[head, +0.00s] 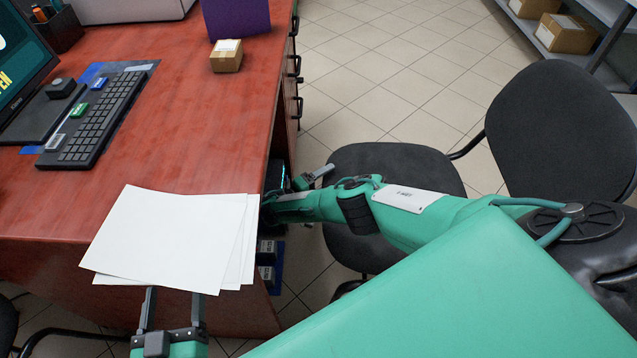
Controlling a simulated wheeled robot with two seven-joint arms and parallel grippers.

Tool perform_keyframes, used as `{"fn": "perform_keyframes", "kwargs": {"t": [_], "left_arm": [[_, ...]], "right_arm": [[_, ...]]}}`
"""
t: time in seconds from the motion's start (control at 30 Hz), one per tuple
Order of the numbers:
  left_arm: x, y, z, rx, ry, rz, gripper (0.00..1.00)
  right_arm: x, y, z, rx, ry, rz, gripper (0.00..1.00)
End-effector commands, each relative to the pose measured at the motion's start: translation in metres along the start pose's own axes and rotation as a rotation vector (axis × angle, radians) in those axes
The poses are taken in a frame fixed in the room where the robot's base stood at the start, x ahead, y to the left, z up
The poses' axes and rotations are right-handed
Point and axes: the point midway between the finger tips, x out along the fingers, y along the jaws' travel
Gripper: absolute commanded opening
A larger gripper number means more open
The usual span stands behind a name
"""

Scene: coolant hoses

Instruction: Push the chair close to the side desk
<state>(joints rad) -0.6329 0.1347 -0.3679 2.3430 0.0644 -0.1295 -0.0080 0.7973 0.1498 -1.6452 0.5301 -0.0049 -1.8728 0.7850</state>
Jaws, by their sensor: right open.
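The chair has a dark grey seat (385,162) and a rounded backrest (565,130). It stands on the floor right of the red-brown desk (190,110), with its seat facing the desk. A gap of floor shows between the seat and the desk's drawer side. My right arm crosses over the seat and hides part of it. My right gripper (296,190) is open at the desk's side, left of the seat; no object shows in it. My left gripper (172,310) has its fingers apart at the desk's front edge, just below the white papers. Whether the fingers touch the papers is unclear.
White papers (165,235) lie at the desk's near corner. A keyboard (98,118), a small box (226,55) and a purple item (236,18) sit farther back. Shelves with cardboard boxes (566,33) stand at the upper right. Tiled floor (400,60) behind the chair is clear.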

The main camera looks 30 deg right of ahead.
Motion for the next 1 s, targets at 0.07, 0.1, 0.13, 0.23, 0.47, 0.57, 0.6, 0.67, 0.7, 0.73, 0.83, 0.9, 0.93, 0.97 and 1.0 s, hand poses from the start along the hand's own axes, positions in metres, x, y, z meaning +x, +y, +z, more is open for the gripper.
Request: {"fn": "perform_keyframes", "kwargs": {"t": [0.07, 0.1, 0.13, 0.23, 0.47, 0.57, 0.6, 0.67, 0.7, 0.73, 0.83, 0.9, 0.93, 0.97, 1.0], "left_arm": [[0.0, 0.0, -0.0001, 0.0, 0.0, 0.0, 0.71], [0.0, 0.0, -0.0002, 0.0, 0.001, 0.0, 0.71], [0.0, 0.0, -0.0003, 0.0, 0.001, 0.0, 0.71], [0.0, 0.0, -0.0004, 0.0, 0.001, 0.0, 0.71], [0.0, 0.0, -0.0008, 0.0, 0.003, 0.0, 0.71], [0.0, -0.0001, -0.0009, 0.0, 0.003, 0.0, 0.71], [0.0, -0.0001, -0.0009, 0.0, 0.003, 0.0, 0.71], [0.0, -0.0001, -0.001, 0.0, 0.003, 0.0, 0.71], [0.0, -0.0002, -0.001, 0.0, 0.003, 0.0, 0.71], [0.0001, -0.0002, -0.001, 0.0, 0.003, 0.0, 0.71], [0.0001, -0.0002, -0.0011, 0.0, 0.004, 0.0, 0.71], [0.0002, -0.0003, -0.0011, 0.0, 0.005, 0.0, 0.71], [0.0003, -0.0004, -0.0013, 0.001, 0.007, 0.0, 0.71], [0.0004, -0.0005, -0.0016, 0.001, 0.01, 0.0, 0.71], [0.0006, -0.0006, -0.0024, 0.001, 0.015, 0.0, 0.71]], "right_arm": [[0.0008, 0.0001, 0.0, 0.0, 0.0, 0.0, 0.71], [0.0008, 0.0001, 0.0, 0.0, 0.0, 0.0, 0.71], [0.0008, 0.0001, -0.0001, 0.0, 0.0, 0.0, 0.71], [0.0006, 0.0001, 0.0, 0.0, 0.0, 0.0, 0.71], [0.0004, 0.0001, 0.0, 0.0, 0.0, 0.0, 0.3], [0.0003, 0.0, 0.0, 0.0, 0.0, 0.0, 0.1], [0.0003, 0.0, 0.0, 0.0, 0.0, 0.0, 0.02], [0.0003, -0.0001, 0.0, 0.0, 0.0, 0.0, 0.0], [0.0002, -0.0001, 0.0, 0.0, 0.0, -0.001, 0.0], [0.0002, -0.0001, 0.0, 0.0, 0.0, -0.001, 0.0], [0.0003, -0.0002, 0.0, 0.0, 0.0, -0.001, 0.0], [0.0009, -0.0004, -0.0002, 0.0, 0.0, -0.001, 0.0], [0.0014, -0.0005, -0.0003, -0.001, -0.001, -0.001, 0.0], [0.0021, -0.0005, -0.0006, 0.0, -0.001, -0.001, 0.0], [0.0032, -0.0006, -0.0009, 0.0, -0.002, -0.002, 0.0]]}}
